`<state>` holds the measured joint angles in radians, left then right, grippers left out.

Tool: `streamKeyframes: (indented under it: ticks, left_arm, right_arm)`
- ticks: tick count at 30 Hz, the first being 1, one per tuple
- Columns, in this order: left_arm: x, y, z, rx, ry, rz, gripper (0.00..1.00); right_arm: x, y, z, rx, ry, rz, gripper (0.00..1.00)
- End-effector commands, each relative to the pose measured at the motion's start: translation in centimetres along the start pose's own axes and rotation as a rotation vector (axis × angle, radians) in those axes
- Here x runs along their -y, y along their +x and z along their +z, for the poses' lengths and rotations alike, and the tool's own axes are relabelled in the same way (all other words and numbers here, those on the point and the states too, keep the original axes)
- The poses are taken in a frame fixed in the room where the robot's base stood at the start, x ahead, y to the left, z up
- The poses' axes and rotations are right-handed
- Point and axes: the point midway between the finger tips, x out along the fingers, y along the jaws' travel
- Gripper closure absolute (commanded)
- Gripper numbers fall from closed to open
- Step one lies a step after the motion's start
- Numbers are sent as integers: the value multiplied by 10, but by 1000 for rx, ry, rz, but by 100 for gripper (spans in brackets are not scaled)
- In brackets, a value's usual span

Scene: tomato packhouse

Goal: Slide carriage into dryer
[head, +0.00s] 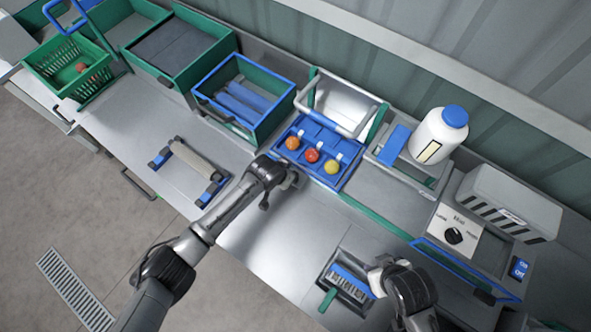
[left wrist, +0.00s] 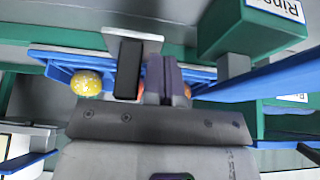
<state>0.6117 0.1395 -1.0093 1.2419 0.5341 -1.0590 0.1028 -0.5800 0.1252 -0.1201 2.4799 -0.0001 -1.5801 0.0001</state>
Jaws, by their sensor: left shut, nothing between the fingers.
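A blue carriage (head: 347,181) holds an orange, a red and a yellow tomato in a row. It lies at the front of a silver open-fronted unit (head: 345,103) with a pale tubular frame; I cannot tell whether this is the dryer. My left gripper (head: 292,180) is shut and empty at the carriage's front left edge; contact is unclear. In the left wrist view the yellow tomato (left wrist: 87,83) shows clearly, and the others are mostly hidden behind the fingers. My right gripper (head: 374,275) is beside a green-handled tool (head: 329,299); its jaw state is unclear.
A green bin with blue rollers (head: 262,134) stands left of the carriage. A roller stand (head: 193,160) lies at left. The counter front is partly clear.

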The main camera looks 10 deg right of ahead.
Motion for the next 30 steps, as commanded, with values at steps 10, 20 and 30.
streamKeyframes:
  ticks: [10, 20, 30]
  left_arm:
    - [-33, -2, -1, 1, 1, 4, 100]
    - [-61, -2, -1, 1, 1, 4, 100]
    - [-91, -2, -1, 0, 0, 5, 100]
  right_arm:
    - [2, -18, -6, -1, 8, -6, 57]
    - [2, -30, -10, -1, 9, -7, 57]
    - [-1, -40, -13, 0, 2, -2, 57]
